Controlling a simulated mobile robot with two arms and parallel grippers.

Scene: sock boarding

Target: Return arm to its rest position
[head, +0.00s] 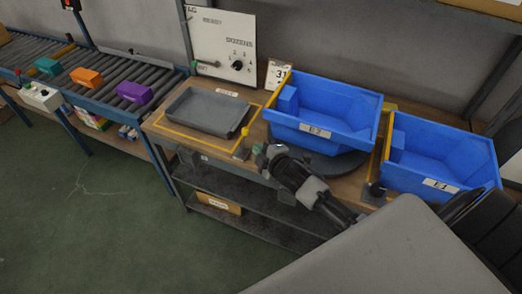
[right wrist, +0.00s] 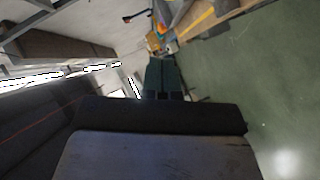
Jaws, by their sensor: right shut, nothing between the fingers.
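My right arm (head: 318,198) reaches in from the lower right of the head view, in front of the workbench. Its right gripper (head: 268,157) is at the bench's front edge, below the blue bin marked E2 (head: 325,108). The gripper is shut and empty. In the right wrist view the dark gripper parts (right wrist: 163,76) show beyond a large grey body part of mine. My left gripper is not in view.
The workbench (head: 160,122) carries a grey tray (head: 205,111) and a second blue bin marked E1 (head: 440,150). A roller conveyor (head: 105,78) at left holds teal, orange and purple blocks. Green floor (head: 120,220) is open at front left.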

